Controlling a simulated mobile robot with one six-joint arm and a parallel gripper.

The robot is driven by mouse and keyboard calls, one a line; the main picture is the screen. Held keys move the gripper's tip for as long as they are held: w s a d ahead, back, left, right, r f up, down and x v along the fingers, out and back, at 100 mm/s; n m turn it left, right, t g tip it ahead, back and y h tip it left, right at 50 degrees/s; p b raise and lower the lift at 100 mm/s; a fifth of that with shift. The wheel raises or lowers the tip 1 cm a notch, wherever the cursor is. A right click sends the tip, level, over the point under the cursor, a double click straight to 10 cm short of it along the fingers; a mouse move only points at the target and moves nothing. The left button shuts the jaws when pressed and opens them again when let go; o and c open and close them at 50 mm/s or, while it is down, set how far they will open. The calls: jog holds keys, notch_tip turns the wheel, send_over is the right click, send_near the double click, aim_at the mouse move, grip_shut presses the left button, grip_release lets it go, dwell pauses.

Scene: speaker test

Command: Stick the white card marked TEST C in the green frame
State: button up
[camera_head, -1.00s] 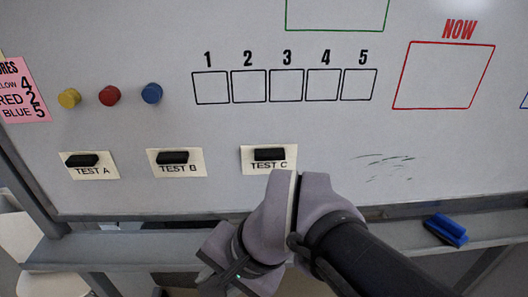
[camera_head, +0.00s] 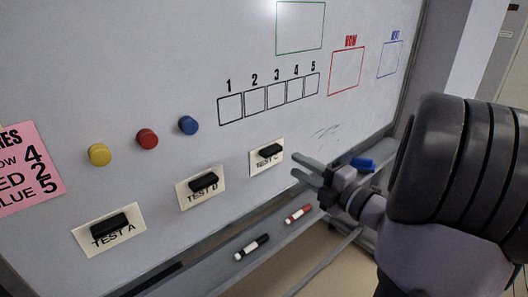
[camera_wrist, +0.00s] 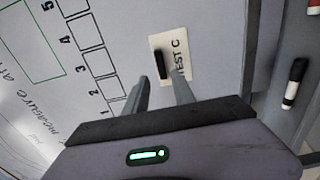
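The white TEST C card (camera_head: 266,163) is on the whiteboard, at the right end of the row of cards, with a black block (camera_head: 270,151) on its face. My gripper (camera_head: 295,165) is open and empty, just right of the card, its two fingers pointing towards it. In the wrist view, the card (camera_wrist: 181,58) and its black block (camera_wrist: 160,64) lie just beyond the fingertips (camera_wrist: 158,82), apart from them. The green frame (camera_head: 300,30) is empty, high on the board; part of it also shows in the wrist view (camera_wrist: 30,45).
The TEST B (camera_head: 210,192) and TEST A (camera_head: 92,237) cards hang to the left. Yellow, red and blue round magnets (camera_head: 188,125) sit above. The tray below holds a black marker (camera_head: 252,247), a red marker (camera_head: 298,214) and a blue eraser (camera_head: 362,163). Numbered boxes are empty.

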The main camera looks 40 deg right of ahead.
aim_at(275, 152)
jog(key=w, duration=0.2)
jog(key=w+p, duration=0.1)
jog(key=w, duration=0.4)
jog(key=shift+w+a+r, duration=0.1)
jog(key=shift+w+a, duration=0.1)
jog(key=shift+a, duration=0.1)
jog(key=shift+w+p, duration=0.3)
jog(key=shift+a, duration=0.1)
grip_shut()
jog(key=shift+p, duration=0.3)
